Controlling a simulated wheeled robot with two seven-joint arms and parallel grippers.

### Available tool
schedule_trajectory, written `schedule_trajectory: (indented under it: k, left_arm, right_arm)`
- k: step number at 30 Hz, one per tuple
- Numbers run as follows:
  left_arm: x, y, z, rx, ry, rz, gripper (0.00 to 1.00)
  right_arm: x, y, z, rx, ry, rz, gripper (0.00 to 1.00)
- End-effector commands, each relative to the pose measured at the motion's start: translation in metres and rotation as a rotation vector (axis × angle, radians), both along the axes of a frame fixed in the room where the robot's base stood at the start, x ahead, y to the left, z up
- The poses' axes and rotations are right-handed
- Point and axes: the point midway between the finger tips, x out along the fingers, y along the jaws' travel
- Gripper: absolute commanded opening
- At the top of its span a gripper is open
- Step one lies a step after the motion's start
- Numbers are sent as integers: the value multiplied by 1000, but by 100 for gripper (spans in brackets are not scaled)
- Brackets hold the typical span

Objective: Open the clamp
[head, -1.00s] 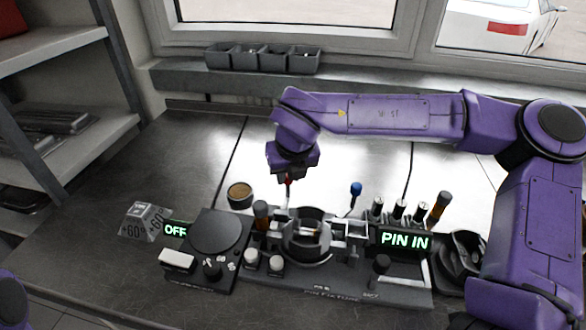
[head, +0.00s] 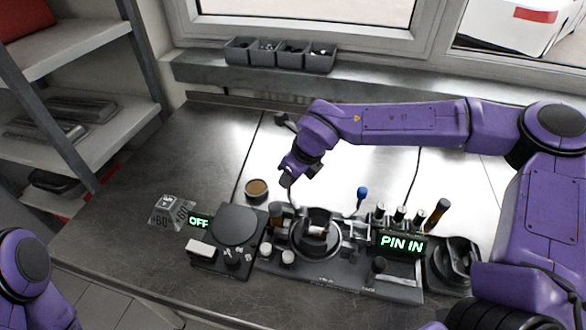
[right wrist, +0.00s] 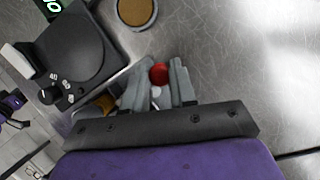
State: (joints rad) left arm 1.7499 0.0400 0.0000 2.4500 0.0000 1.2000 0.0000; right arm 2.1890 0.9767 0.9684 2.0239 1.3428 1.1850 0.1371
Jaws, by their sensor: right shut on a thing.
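The pin fixture (head: 340,275) stands on the bench with a round clamp seat (head: 315,237) in its middle and a "PIN IN" display (head: 402,243). My right gripper (head: 287,180) is tilted down behind the fixture's left part. In the right wrist view, a red knob (right wrist: 158,74) on a pale stem sits between the two grey fingers of my right gripper (right wrist: 164,84), which are shut on it. The knob is hidden in the head view. A second lever with a blue knob (head: 362,193) stands upright at the fixture's back. My left gripper is out of view.
Several upright tools (head: 398,213) are at the right. Grey bins (head: 290,53) stand on the back ledge.

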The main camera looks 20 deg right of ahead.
Motion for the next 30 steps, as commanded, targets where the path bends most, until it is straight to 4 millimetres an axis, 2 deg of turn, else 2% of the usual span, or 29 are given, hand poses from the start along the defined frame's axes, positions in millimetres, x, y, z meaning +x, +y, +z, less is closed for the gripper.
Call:
schedule_trajectory:
  k: [16,17,18,19,27,30]
  left_arm:
    - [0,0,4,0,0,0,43]
    - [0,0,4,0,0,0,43]
    - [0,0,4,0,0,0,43]
    - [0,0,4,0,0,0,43]
    - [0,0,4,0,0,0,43]
    - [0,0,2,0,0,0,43]
  right_arm:
    - [0,1,0,-1,-2,27,0]
    - [0,1,0,-1,-2,27,29]
    - [0,1,0,-1,-2,27,42]
    - [0,1,0,-1,-2,27,51]
    - [0,1,0,-1,0,26,51]
    - [-2,0,7,1,-3,26,51]
